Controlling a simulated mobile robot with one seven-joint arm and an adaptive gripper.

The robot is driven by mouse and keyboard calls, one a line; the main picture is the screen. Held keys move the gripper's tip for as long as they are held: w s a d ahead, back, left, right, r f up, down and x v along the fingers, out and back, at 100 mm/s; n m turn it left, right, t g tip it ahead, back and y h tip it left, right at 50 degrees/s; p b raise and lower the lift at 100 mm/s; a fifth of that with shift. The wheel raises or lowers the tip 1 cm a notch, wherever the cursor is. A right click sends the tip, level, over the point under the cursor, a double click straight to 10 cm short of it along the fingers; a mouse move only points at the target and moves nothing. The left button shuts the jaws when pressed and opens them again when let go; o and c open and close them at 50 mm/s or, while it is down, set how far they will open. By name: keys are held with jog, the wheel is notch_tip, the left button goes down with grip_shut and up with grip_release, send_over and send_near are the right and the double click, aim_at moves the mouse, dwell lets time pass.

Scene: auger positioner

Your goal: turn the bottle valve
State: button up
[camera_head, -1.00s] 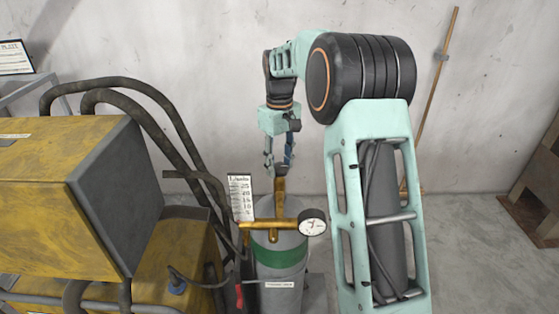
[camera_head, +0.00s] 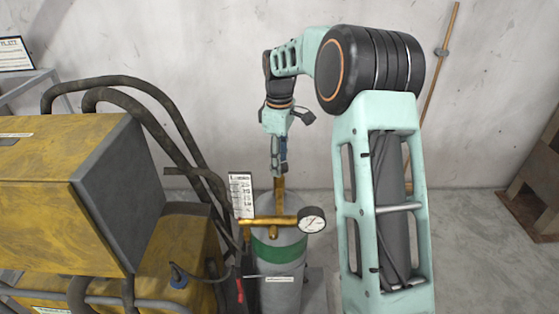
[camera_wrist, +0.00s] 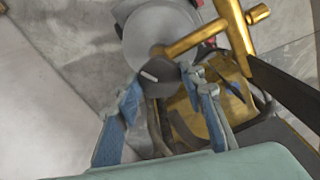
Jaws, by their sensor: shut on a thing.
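The gas bottle (camera_head: 281,288) is a grey cylinder with a green band, standing upright at the centre of the head view. Brass fittings (camera_head: 268,222) with a round dial gauge (camera_head: 312,219) sit on its top. My gripper (camera_head: 279,173) points down over the upright brass stem of the fittings. In the wrist view the dark round valve knob (camera_wrist: 160,80), with a small light mark, lies between my blue-padded fingers (camera_wrist: 167,88). My gripper is shut on this knob. The fingers mostly hide the knob in the head view. The grey bottle top (camera_wrist: 160,35) and brass pipe also show in the wrist view.
A yellow machine (camera_head: 60,190) with thick dark hoses (camera_head: 150,95) stands left of the bottle. A scale plate (camera_head: 241,196) stands beside the fittings. A broom (camera_head: 440,60) leans on the wall at right. Floor right of the bottle is mostly clear.

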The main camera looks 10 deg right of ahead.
dwell(0.3)
jog(key=o, duration=1.1)
jog(key=shift+o, duration=0.2)
notch_tip(320, 180, up, 12)
jog(key=shift+a, duration=0.1)
